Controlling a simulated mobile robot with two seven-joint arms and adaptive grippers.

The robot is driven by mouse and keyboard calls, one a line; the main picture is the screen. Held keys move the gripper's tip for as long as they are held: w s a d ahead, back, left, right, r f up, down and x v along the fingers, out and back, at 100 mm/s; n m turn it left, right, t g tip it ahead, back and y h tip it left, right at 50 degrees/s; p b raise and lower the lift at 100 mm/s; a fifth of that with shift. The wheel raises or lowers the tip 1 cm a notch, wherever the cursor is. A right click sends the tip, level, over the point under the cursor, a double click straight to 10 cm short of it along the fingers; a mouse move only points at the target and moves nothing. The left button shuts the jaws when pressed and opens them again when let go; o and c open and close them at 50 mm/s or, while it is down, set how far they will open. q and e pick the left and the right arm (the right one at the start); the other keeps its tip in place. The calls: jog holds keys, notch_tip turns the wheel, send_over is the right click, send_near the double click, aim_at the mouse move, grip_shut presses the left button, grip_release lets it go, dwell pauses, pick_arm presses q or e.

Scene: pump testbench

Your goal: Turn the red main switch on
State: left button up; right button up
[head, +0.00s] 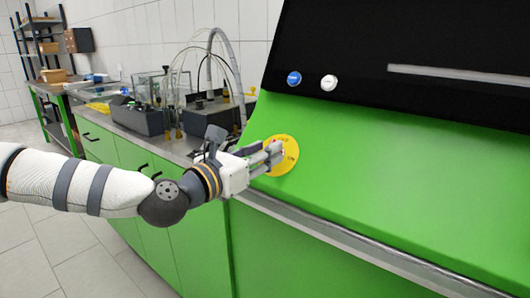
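The main switch's round yellow plate (286,164) is on the sloping green front of the testbench (370,170). The red knob is hidden behind my gripper's fingers, so I cannot tell which way it is turned. My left gripper (274,152) reaches in from the left, with its fingertips at the middle of the yellow plate. Whether the fingers are closed on the knob cannot be made out. My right gripper is not in view.
A blue button (294,78) and a white button (329,83) sit on the black panel above. A metal rail (345,240) runs along the bench's lower edge. Pump equipment with hoses stands on the counter behind my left arm. The green slope right of the plate is clear.

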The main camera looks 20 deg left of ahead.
pick_arm(q)
jog(key=shift+w+d, duration=0.15)
jog(key=shift+w, duration=0.2)
jog(key=shift+c, duration=0.3)
grip_shut()
